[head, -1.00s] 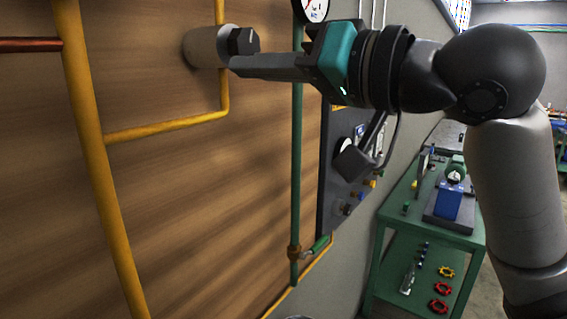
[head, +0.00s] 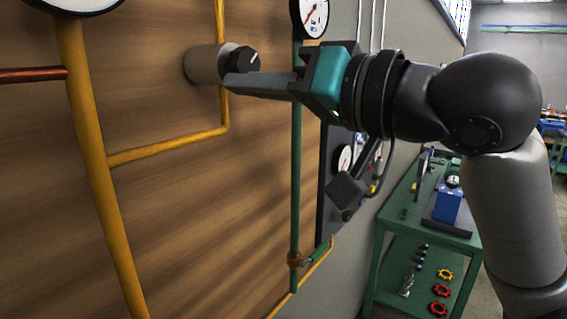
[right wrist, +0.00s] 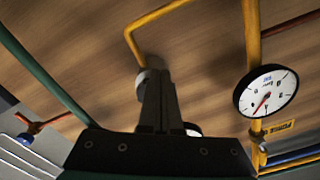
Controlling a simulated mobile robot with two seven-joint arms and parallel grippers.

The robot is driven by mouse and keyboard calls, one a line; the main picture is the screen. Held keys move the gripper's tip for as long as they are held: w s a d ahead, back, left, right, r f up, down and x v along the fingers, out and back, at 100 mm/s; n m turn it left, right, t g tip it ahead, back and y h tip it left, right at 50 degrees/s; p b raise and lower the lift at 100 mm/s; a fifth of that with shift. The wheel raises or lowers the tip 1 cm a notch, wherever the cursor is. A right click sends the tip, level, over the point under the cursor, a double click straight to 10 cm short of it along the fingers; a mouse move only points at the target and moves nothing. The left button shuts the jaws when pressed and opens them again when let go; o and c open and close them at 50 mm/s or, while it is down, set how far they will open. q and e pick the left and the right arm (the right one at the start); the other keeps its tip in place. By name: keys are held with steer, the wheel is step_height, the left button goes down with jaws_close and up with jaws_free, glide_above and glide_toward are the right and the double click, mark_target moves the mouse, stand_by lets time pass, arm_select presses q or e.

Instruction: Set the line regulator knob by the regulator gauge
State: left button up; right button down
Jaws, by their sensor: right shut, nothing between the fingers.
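The black line regulator knob (head: 242,62) faces out from a grey cylindrical body (head: 204,64) on the wooden panel; its white mark slants up to the right. My right gripper (head: 230,84) is shut and empty, its fingertips just below the knob; I cannot tell if they touch. In the right wrist view the shut fingers (right wrist: 158,92) partly hide the grey body (right wrist: 142,80). A white gauge with a red needle (right wrist: 268,90) shows there on a yellow pipe. In the head view, one gauge (head: 80,4) is cut off at top left. My left gripper is out of view.
Yellow pipes (head: 165,147) and a green pipe (head: 297,170) run along the panel. Another gauge (head: 313,14) is at the top near the green pipe. A green workbench (head: 385,235) with a blue vise (head: 447,203) stands to the right.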

steer(key=v, duration=0.6)
steer(key=shift+s+a+f+p, duration=0.15)
steer(key=shift+f+p, duration=0.05)
steer(key=shift+p, duration=0.15)
